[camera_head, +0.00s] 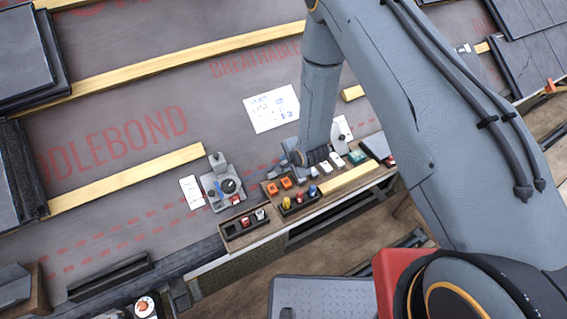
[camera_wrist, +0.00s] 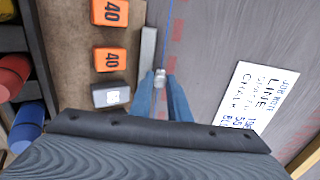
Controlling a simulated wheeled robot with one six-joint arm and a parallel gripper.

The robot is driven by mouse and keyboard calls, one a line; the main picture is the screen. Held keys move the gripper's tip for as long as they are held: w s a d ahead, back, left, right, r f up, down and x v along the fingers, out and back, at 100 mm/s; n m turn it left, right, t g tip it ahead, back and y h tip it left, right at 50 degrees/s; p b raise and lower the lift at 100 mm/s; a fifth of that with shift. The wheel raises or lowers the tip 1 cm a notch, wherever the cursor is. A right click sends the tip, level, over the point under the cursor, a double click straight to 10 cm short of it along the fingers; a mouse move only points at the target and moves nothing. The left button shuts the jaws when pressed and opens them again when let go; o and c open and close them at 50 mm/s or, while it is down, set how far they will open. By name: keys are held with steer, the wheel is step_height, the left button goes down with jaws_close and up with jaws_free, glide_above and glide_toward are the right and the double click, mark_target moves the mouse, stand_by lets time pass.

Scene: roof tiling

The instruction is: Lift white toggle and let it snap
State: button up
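In the wrist view a small pale toggle (camera_wrist: 160,76) sits on a thin blue line (camera_wrist: 167,32) over the grey membrane. A light grey bar (camera_wrist: 147,60) lies just left of it. My gripper (camera_wrist: 162,84) has its two blue-grey fingers apart, one on either side near the toggle, with a gap left and right. I cannot tell how far above the membrane the tips are. In the head view my gripper (camera_head: 298,158) is low at the bench's back edge, and the toggle cannot be made out there.
Red (camera_wrist: 12,75) and blue (camera_wrist: 28,125) jars are farther left. A "line chalk" note (camera_wrist: 260,95) lies right. A grey device (camera_head: 222,185) stands on the roof.

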mark_target(285, 162)
steer(key=shift+c, duration=0.3)
steer(key=shift+p+v, duration=1.65)
steer(key=shift+v, duration=0.5)
steer(key=o, duration=0.9)
steer(key=p+v, duration=0.4)
steer(key=v, duration=0.2)
